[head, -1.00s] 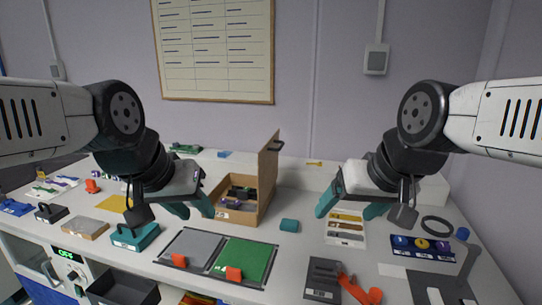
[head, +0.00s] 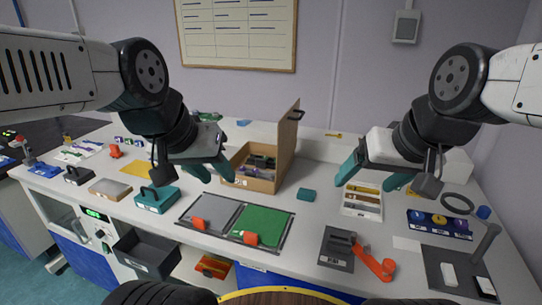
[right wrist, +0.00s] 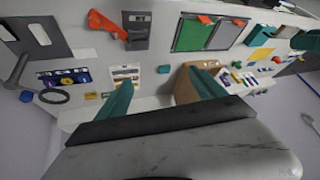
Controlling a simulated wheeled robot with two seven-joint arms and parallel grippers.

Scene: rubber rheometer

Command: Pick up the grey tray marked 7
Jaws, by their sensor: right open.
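A dark grey open tray (head: 148,253) sits below the bench's front edge at the lower left in the head view. It looks empty and has a white label on its front, too small to read. A flat light grey panel (head: 209,213) lies on the bench beside a green panel; I see no readable 7 on either. My left gripper (head: 212,175) is above the bench behind the grey panel, its teal fingers apart and empty. My right gripper (head: 367,180) is above the bench to the right, also open and empty; its spread fingers show in the right wrist view (right wrist: 163,92).
An open cardboard box (head: 262,180) stands behind the panels. A teal case (head: 157,199), a dark labelled block (head: 337,248) and an orange tool (head: 375,262) lie along the front. A dark plate (head: 455,270) is at the right. A round brown top (head: 272,298) is at the bottom edge.

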